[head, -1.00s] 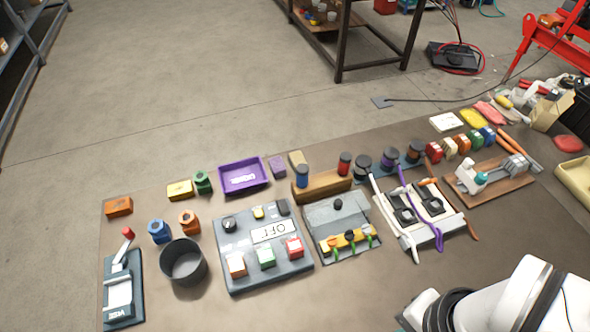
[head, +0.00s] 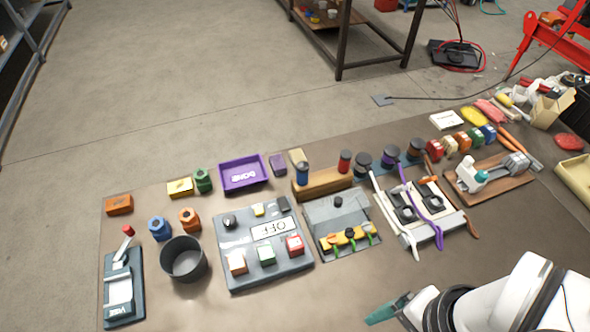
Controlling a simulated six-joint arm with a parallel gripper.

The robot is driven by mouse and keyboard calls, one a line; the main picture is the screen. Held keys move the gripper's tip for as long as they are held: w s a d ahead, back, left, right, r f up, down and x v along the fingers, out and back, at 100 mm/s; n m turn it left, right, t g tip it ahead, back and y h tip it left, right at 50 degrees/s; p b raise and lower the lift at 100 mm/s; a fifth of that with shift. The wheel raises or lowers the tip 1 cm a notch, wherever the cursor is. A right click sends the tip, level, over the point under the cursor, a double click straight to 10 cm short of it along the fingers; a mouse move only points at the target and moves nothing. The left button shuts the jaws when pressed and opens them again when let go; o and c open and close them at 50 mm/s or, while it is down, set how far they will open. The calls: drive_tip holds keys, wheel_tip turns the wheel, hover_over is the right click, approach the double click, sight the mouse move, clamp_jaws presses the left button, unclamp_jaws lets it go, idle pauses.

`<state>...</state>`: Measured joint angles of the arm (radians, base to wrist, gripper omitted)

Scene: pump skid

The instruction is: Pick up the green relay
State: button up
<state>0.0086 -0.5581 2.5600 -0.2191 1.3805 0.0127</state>
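Several green things are in view, and none has a label I can read as relay. A small green block (head: 475,139) stands in the row of coloured blocks at the upper right, between an orange block (head: 462,141) and a blue one (head: 488,134). A green ring-topped piece (head: 203,181) stands at the upper left of the table. My gripper (head: 384,311) is at the bottom edge, right of centre, well apart from both. A teal-green part shows at its tip; I cannot tell whether it is a finger or something held. The fingers' opening is not clear.
A grey panel (head: 231,270) reading OFF, a dark round bin (head: 184,275), a purple tray (head: 243,190) and a white-framed fixture (head: 455,222) crowd the table (head: 500,225). A lever box (head: 123,310) stands at the left. Bare table lies in front of the fixtures.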

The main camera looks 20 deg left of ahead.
drive_tip(key=n+h, duration=0.2)
drive_tip(key=n, duration=1.3)
hover_over(266, 251)
wheel_tip(266, 251, down, 3)
wheel_tip(266, 251, down, 15)
drive_tip(key=shift+r, duration=0.15)
clamp_jaws()
drive_tip(key=shift+r, duration=0.15)
